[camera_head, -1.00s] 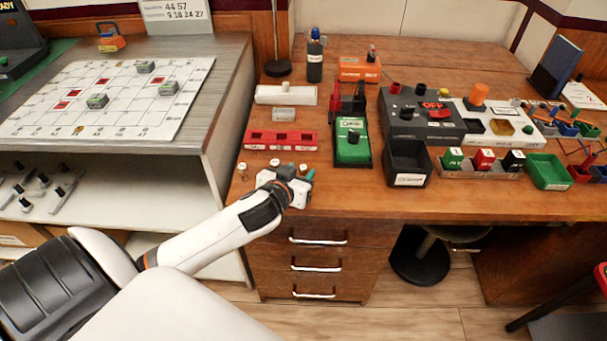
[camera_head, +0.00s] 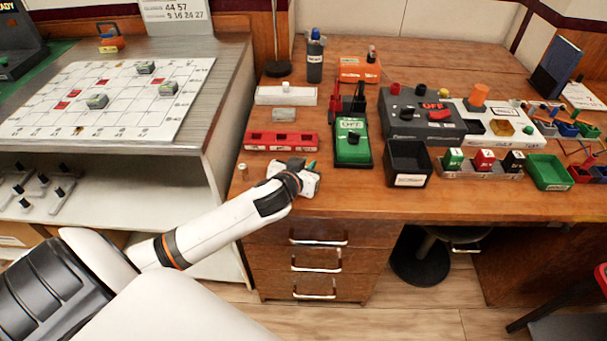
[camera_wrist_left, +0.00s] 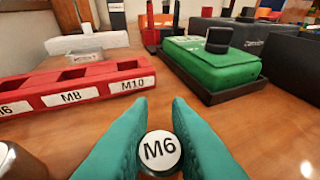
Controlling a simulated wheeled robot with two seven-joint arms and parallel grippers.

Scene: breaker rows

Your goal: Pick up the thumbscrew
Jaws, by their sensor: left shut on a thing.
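My left gripper (camera_head: 310,166) is low over the front left of the wooden desk. In the left wrist view its two teal fingers (camera_wrist_left: 160,125) are shut on a thumbscrew (camera_wrist_left: 160,150) with a round white top marked M6. The fingers hide the thumbscrew's sides, and I cannot tell whether it touches the desk. Another small thumbscrew (camera_head: 243,170) stands on the desk to the left. A part of a brown and white round piece (camera_wrist_left: 15,160) shows at the wrist view's lower left. My right gripper is not in view.
A red rack (camera_head: 282,141) with square pockets lies behind the gripper; labels M8 and M10 show in the wrist view (camera_wrist_left: 75,88). A green switch box (camera_head: 352,150) in a black tray and a black bin (camera_head: 408,163) stand to the right. The desk's front edge is close.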

